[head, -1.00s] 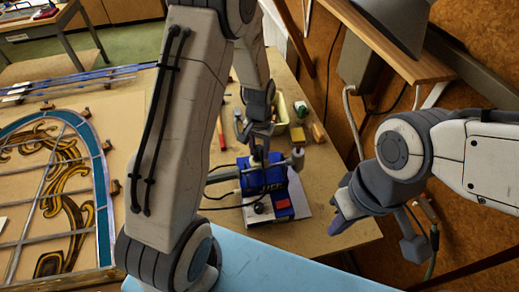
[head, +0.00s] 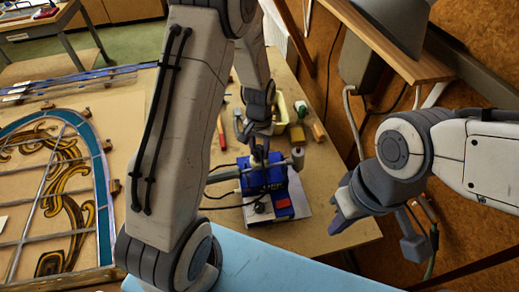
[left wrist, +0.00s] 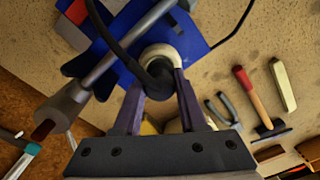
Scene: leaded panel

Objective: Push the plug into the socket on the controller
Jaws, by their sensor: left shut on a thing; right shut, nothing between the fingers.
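The blue controller (head: 262,176) sits on a pale board on the wooden bench in the head view, below my left gripper. My left gripper (head: 258,152) points down at its top. In the left wrist view, my left gripper (left wrist: 158,100) is shut on the dark plug (left wrist: 159,77), with a black cord running up from it. A cream ring (left wrist: 161,51) shows right at the plug's end on the blue controller (left wrist: 205,30). The plug hides the socket opening, so I cannot tell how deep it sits. My right gripper (head: 338,224) is shut and empty, right of the controller.
A grey cylinder on a rod (left wrist: 65,110) stands beside the controller. The leaded panel (head: 75,180) lies at left. A light blue surface (head: 285,272) is at the front.

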